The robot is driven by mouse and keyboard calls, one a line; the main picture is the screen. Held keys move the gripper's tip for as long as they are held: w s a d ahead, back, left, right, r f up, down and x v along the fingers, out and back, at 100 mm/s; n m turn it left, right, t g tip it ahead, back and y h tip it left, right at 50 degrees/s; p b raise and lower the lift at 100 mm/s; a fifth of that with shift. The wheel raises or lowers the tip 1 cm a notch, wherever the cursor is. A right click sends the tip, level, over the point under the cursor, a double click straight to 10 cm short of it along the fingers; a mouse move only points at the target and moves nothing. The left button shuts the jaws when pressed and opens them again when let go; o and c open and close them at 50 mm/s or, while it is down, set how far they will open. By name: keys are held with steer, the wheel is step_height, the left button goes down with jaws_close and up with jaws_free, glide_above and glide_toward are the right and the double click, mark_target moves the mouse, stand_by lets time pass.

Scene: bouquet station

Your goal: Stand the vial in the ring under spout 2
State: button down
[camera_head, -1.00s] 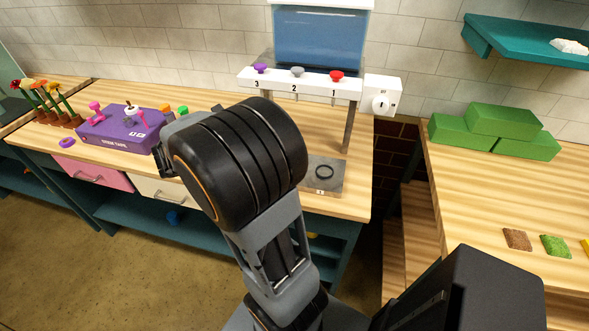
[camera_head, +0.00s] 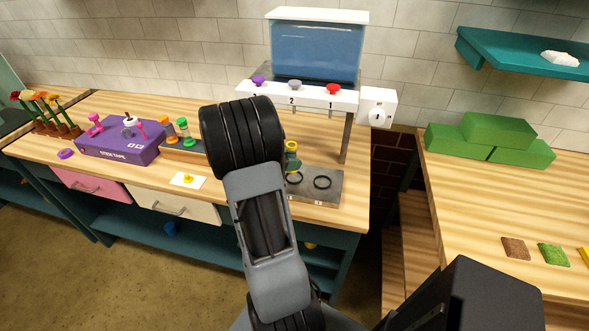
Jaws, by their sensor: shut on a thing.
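A vial with a yellow top (camera_head: 291,147) shows just right of my arm, below the dispenser's front bar. It looks upright, with a greenish lower part over the grey base plate (camera_head: 334,198). The ring beneath spout 2 is mostly hidden there, so I cannot tell if the vial is in it or above it. The spout 2 knob (camera_head: 295,85) is grey, over the number 2. The ring under spout 1 (camera_head: 322,188) is empty. My gripper is hidden behind my black arm joint, so its hold on the vial is not visible.
The dispenser tank (camera_head: 316,52) stands over the plate, with a leg (camera_head: 346,140) at right. A purple stem tape box (camera_head: 118,142) and a rack with orange-topped and green-topped vials (camera_head: 183,130) stand left. A yellow item (camera_head: 187,177) lies on a white card.

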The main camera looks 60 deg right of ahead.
mark_target(295, 178)
steer(key=shift+d+f, duration=0.85)
steer(key=shift+f, duration=0.15)
steer(key=shift+f+p, duration=0.35)
steer(key=shift+f, duration=1.15)
steer(key=shift+f, duration=0.15)
steer(key=c, duration=0.8)
jaws_free()
steer(key=b+v, duration=0.1)
steer(key=v, duration=1.1)
steer(key=s+a+r+m+t+y, duration=0.1)
steer(key=a+r+m+t+y, duration=0.1)
steer(key=a, duration=0.8)
steer(key=s+a+r+m+t+y, duration=0.1)
steer(key=a+m+t+y, duration=0.4)
steer(key=a, duration=0.5)
steer(key=s+a+r+m+t+y, duration=0.1)
steer(key=a+r+m+t+y, duration=0.2)
steer(key=a, duration=0.7)
steer(key=shift+s+r+m+t+y, duration=0.3)
steer(key=shift+r+m+t+y, duration=0.15)
steer(key=shift+t, duration=0.65)
